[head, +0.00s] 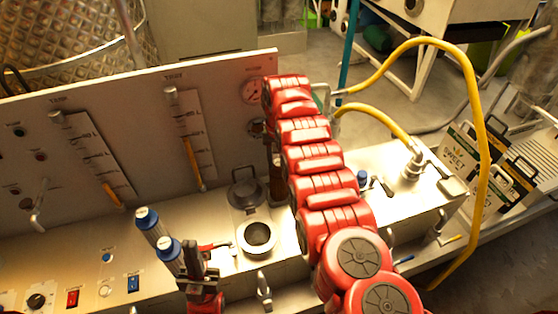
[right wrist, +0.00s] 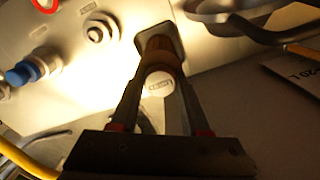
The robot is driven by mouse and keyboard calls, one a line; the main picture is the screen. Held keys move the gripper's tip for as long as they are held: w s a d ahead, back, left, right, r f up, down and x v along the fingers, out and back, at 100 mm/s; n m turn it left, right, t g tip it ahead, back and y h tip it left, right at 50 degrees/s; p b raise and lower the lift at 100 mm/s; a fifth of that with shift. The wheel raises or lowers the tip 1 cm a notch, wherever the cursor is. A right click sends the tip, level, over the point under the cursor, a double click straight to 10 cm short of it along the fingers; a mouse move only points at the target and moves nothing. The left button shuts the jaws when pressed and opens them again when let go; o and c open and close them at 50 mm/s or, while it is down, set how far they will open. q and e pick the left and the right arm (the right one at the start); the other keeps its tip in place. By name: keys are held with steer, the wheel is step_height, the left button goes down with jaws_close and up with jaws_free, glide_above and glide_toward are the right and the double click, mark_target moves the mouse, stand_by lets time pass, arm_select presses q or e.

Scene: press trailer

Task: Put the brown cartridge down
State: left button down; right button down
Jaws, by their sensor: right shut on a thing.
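The brown cartridge (right wrist: 161,54) is between the two fingers of my right gripper (right wrist: 158,92) in the right wrist view. The gripper is shut on it. A pale round end with a label faces the camera. Its far end meets a dark square fitting on the bright panel; I cannot tell whether it is inside or only in front. In the head view the cartridge (head: 277,188) shows as a narrow brown shape beside my red right arm, which hides part of it. My left gripper (head: 197,252) is low in the head view; its jaw opening is unclear.
An open round port (head: 257,236) with a raised lid (head: 246,192) is left of the cartridge. Two blue-capped cylinders (head: 147,219) stand near my left gripper. An upright gauge panel (head: 90,120) stands behind. A yellow hose (head: 478,130) loops at right.

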steer(key=shift+f, duration=0.2)
steer(key=shift+c, duration=1.9)
jaws_free()
steer(key=shift+r, duration=0.15)
steer(key=shift+r, duration=0.15)
step_height(320, 180, up, 6)
steer(key=b, duration=0.3)
steer(key=shift+f, duration=0.25)
step_height(320, 180, up, 6)
steer(key=p, duration=0.5)
steer(key=shift+r+p, duration=0.15)
steer(key=shift+p, duration=0.25)
